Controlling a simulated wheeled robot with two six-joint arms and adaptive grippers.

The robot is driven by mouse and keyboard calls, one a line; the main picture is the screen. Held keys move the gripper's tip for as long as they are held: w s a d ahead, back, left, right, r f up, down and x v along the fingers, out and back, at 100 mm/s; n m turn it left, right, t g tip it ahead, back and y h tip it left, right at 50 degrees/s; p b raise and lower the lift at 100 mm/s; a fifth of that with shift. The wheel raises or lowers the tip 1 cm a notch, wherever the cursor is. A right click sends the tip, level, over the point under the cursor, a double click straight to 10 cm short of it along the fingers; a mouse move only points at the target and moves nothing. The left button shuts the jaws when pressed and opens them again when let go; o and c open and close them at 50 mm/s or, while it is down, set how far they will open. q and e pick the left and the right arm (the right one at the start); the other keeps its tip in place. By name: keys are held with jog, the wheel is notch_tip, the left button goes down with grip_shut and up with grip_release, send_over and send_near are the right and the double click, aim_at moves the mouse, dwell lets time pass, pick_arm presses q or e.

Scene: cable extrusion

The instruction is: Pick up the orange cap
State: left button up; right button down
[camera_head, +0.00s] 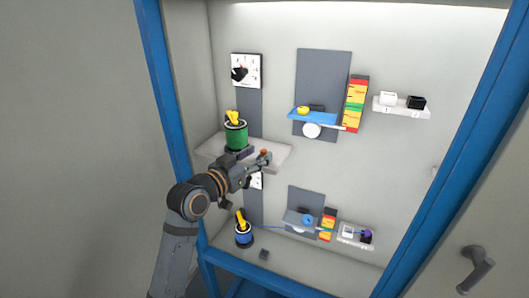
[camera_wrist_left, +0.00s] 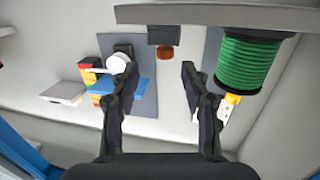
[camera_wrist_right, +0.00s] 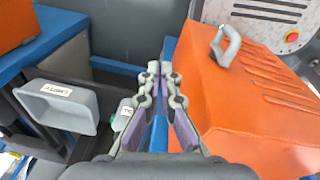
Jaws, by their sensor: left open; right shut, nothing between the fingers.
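The orange cap (camera_head: 264,153) is a small orange-brown piece at the right part of the upper left grey shelf (camera_head: 280,158). In the left wrist view, which looks upside down, the cap (camera_wrist_left: 164,52) is a short cylinder against a dark block, ahead of the gap between my fingers. My left gripper (camera_head: 261,164) is open and empty at the cap, its fingers apart from it in the left wrist view (camera_wrist_left: 160,72). My right gripper (camera_wrist_right: 160,68) is shut and empty, away from the cap and outside the head view.
A green cable spool (camera_head: 236,134) stands on the same shelf, left of the cap. A blue spool (camera_head: 243,236) stands below. A blue shelf (camera_head: 315,117) and striped block (camera_head: 355,104) are further right. An orange case (camera_wrist_right: 250,110) is beside my right gripper.

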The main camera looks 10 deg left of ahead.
aim_at(262, 152)
pick_arm(q)
jog(key=p+x, duration=0.2)
jog(key=x, duration=0.1)
jog(key=p+x, duration=0.1)
jog(key=shift+w+a+f, duration=0.15)
jog(key=shift+w+f, duration=0.2)
jog(key=shift+w, duration=0.15)
jog(key=shift+w+f, duration=0.1)
jog(key=shift+s, duration=0.2)
jog(key=c, duration=1)
